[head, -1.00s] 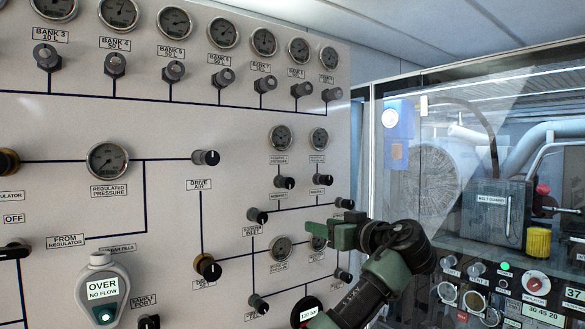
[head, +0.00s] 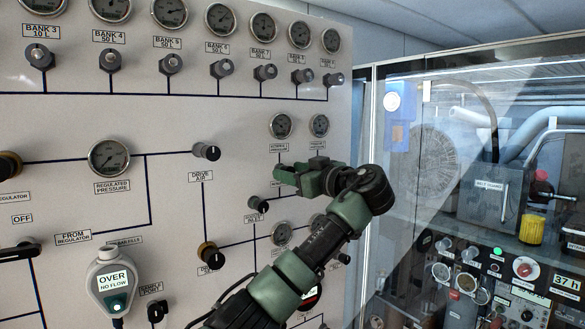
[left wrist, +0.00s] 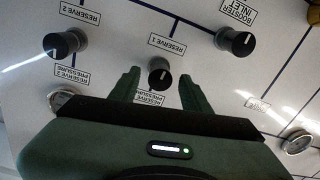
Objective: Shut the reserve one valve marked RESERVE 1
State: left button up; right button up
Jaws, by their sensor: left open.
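The RESERVE 1 valve is a dark round knob (left wrist: 159,74) with a pale pointer mark, beside its RESERVE 1 label (left wrist: 167,44) in the left wrist view. My left gripper (head: 287,174) is open, in front of the panel below two small gauges in the head view. In the left wrist view its two fingers stand on either side of the knob, with the knob between their tips. I cannot tell whether they touch it. In the head view the gripper hides this knob. My right gripper is not in view.
The RESERVE 2 knob (left wrist: 62,44) and the BOOSTER INLET knob (left wrist: 236,41) flank it in the left wrist view. Small gauges (head: 282,126) sit above in the head view. A glazed cabinet (head: 450,170) stands right of the panel.

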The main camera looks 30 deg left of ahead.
pick_arm(q)
jog(key=shift+w, duration=0.1)
jog(key=shift+c, duration=0.2)
grip_shut()
